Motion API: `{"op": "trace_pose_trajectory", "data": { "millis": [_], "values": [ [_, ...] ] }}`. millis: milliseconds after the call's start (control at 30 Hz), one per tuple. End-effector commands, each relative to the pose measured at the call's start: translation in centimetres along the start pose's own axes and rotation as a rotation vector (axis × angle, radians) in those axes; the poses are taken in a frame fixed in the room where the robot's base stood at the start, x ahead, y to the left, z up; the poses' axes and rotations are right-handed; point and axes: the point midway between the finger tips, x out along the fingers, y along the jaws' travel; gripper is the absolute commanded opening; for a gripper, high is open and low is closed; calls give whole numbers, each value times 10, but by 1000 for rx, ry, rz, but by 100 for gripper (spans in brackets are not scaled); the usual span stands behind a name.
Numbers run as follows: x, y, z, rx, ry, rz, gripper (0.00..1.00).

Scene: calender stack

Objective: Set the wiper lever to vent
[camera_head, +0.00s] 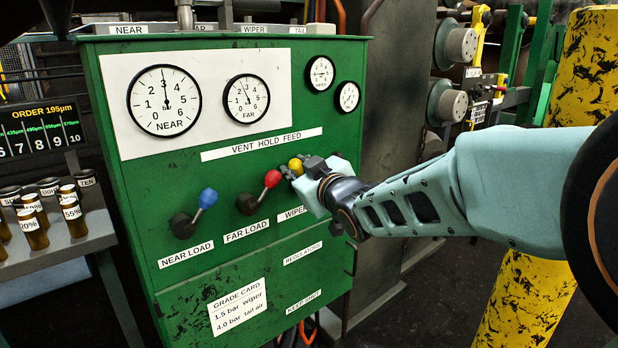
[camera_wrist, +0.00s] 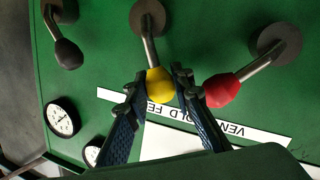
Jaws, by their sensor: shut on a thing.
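The wiper lever has a yellow knob (camera_head: 296,166); in the wrist view the yellow knob (camera_wrist: 160,84) sits between my two fingers. My gripper (camera_head: 291,171) is shut on this knob, reaching in from the right; it also shows in the wrist view (camera_wrist: 158,90). In the wrist view the lever's shaft runs from its round hub towards the VENT HOLD FEED strip (camera_wrist: 255,124), leaning slightly. In the head view the strip (camera_head: 262,144) is above the levers, and my gripper hides the wiper hub and part of its WIPER label (camera_head: 291,214).
The far load lever's red knob (camera_head: 272,178) is close left of my gripper. The near load lever's blue knob (camera_head: 208,197) is farther left. A black-knobbed lever (camera_wrist: 68,54) stands on the wiper's other side. Gauges (camera_head: 164,101) are above; a yellow post (camera_head: 590,65) stands right.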

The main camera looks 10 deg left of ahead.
Motion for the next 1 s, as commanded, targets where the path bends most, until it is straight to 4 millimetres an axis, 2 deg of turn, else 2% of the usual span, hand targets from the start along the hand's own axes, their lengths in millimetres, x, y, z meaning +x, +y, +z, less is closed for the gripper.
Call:
{"op": "trace_pose_trajectory", "data": {
  "millis": [533,567,600,867,1000],
  "values": [
    [0,-1,3,-15,-3,2,0],
    [0,-1,3,-15,-3,2,24],
    [0,-1,3,-15,-3,2,28],
    [0,0,2,-15,0,3,30],
    [-1,3,-6,-16,4,4,30]
  ]
}}
